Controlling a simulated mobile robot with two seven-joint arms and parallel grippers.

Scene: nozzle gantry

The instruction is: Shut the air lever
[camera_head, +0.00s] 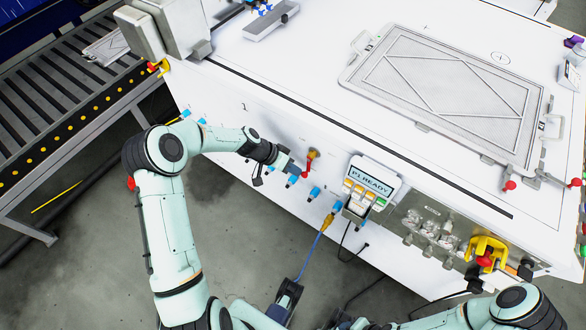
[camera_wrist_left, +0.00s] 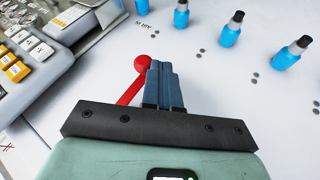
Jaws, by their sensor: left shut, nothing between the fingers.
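The red air lever (camera_head: 307,168) is on the white front panel of the machine, below an orange-yellow fitting (camera_head: 314,154). In the left wrist view its round red knob (camera_wrist_left: 142,62) and slanting red arm (camera_wrist_left: 130,94) show just left of my fingers. My left gripper (camera_head: 296,169) is shut and empty, with its blue fingertips (camera_wrist_left: 162,70) close beside the lever. I cannot tell whether they touch it. The lower end of the lever is hidden behind my gripper in the wrist view.
Blue fittings (camera_head: 314,193) line the panel around the lever. A display reading "P1 READY" (camera_head: 371,179) with coloured buttons stands to the right. A blue cable (camera_head: 313,258) hangs below it. A roller conveyor (camera_head: 50,95) is at the left, and a framed plate (camera_head: 445,85) lies on top.

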